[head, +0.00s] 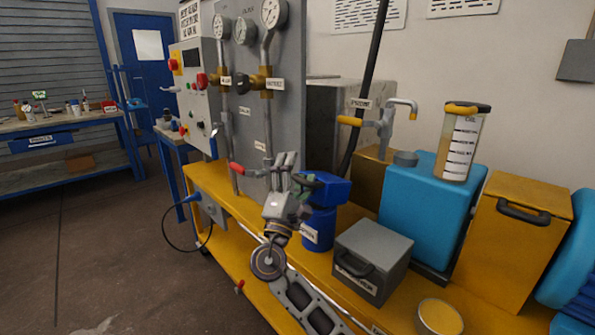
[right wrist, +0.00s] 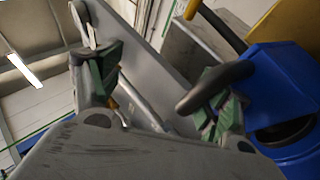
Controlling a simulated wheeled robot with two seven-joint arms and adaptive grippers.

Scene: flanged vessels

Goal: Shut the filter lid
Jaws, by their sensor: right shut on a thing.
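The blue filter (head: 318,226) stands on the yellow bench, with a label on its front. Its blue lid (head: 333,188) is raised and tilted above the body; in the right wrist view the blue lid (right wrist: 268,88) shows above a dark round gap. A dark handle (right wrist: 213,87) sticks out from the lid toward my gripper. My left gripper is not in view.
A grey box (head: 373,262) with a handle stands right of the filter. A blue tank (head: 425,220) bears a measuring jar (head: 462,142). A grey gauge panel (head: 258,110) rises behind my gripper. A tap (head: 385,118) stands behind the filter. The floor at left is mostly clear.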

